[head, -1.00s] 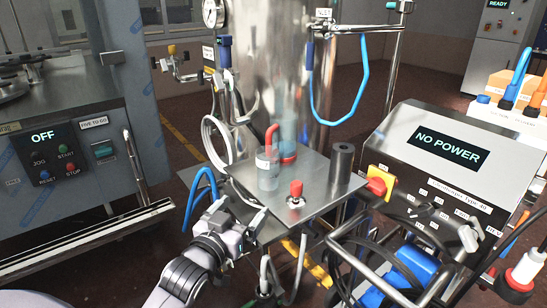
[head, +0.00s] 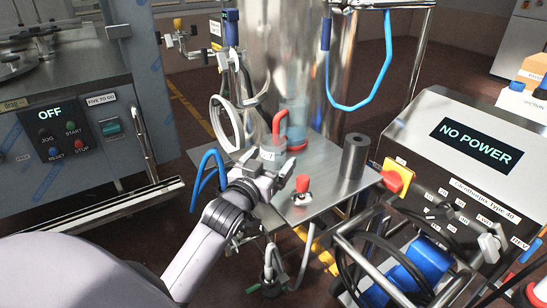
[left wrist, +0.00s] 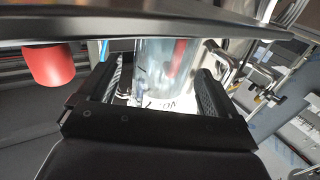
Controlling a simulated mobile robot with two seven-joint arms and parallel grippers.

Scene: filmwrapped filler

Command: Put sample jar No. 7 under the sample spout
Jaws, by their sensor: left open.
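A clear jar (head: 271,155) with a white label stands on a steel shelf (head: 325,160) in front of the tall steel tank. The red bent spout (head: 280,124) comes down over or just behind the jar's top; I cannot tell which. I cannot read a jar number. My left gripper (head: 274,171) is open at the jar, its fingers on either side of it. In the left wrist view the jar (left wrist: 165,62) shows between the two open fingers (left wrist: 158,88); contact is unclear. My right gripper is out of view.
A red knob (head: 302,184) stands on the shelf right of my gripper, and a dark steel cylinder (head: 354,156) behind it. A control box reading NO POWER (head: 476,144) is at the right. A machine panel reading OFF (head: 72,138) is at the left. Hoses hang around the shelf.

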